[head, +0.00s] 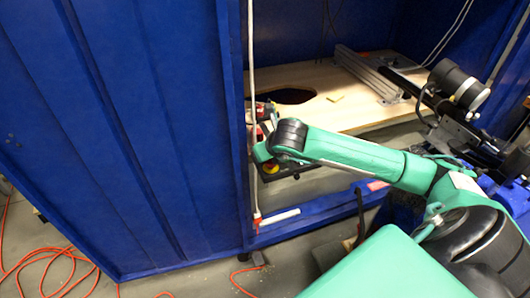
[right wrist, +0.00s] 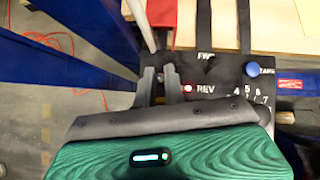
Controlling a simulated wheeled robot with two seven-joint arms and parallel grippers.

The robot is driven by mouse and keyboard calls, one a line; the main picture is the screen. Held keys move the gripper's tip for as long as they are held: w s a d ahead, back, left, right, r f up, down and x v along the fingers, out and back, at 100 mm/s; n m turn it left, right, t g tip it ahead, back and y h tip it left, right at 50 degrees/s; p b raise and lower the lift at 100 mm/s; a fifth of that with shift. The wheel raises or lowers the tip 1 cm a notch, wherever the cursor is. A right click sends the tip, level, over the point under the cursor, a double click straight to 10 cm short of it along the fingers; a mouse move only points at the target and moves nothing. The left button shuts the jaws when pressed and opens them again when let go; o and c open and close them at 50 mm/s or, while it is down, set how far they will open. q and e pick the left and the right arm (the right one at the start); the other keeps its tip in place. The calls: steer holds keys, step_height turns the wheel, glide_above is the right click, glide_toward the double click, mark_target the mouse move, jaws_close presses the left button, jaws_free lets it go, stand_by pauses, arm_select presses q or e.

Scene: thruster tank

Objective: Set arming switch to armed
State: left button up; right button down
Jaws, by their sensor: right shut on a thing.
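A black control panel (right wrist: 222,80) shows in the right wrist view, with "FWD" and "REV" lettering, a lit red lamp (right wrist: 187,88) and a blue knob (right wrist: 252,70) above a numbered scale. My right gripper (right wrist: 159,82) is at the panel's left part, just left of the lamp. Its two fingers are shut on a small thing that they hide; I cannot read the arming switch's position. In the head view my right arm (head: 350,150) reaches in from the right, and its wrist covers most of the panel. My left gripper is not in view.
A blue tank wall (head: 120,130) fills the left. A wooden board (head: 345,105) with a dark hole (head: 292,96) and a metal rail (head: 368,72) lies behind the arm. A pale upright pole (head: 251,100) stands close to my wrist. Orange cable (head: 60,265) lies on the floor.

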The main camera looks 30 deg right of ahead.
stand_by(0.3)
steer(key=c, duration=1.6)
jaws_free()
steer(key=shift+o, duration=0.2)
steer(key=shift+r, duration=0.1)
steer(key=v, duration=1.3)
steer(key=shift+s+r, duration=0.25)
steer(key=shift+s, duration=0.05)
steer(key=shift+d, duration=0.1)
